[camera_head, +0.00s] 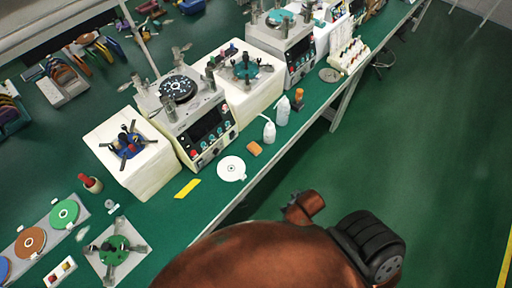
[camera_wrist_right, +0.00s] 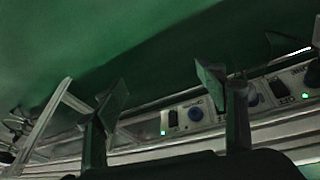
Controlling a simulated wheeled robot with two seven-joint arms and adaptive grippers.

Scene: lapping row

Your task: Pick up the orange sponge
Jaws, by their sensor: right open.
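In the head view, the small orange sponge (camera_head: 254,148) lies on the green bench top near its front edge, just right of a white disc. My right gripper (camera_wrist_right: 168,100) shows in the right wrist view with its two fingers wide apart and nothing between them. The sponge does not show in that view. Neither gripper's fingers show in the head view, so I cannot tell how far the right gripper is from the sponge. My left gripper is not in view.
The white disc (camera_head: 231,169) and a yellow strip (camera_head: 187,188) lie near the sponge. White bottles (camera_head: 269,131) stand to its right. A lapping machine (camera_head: 196,118) stands behind it. The green floor (camera_head: 420,130) right of the bench is mostly clear. Panels with switches (camera_wrist_right: 195,114) cross the wrist view.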

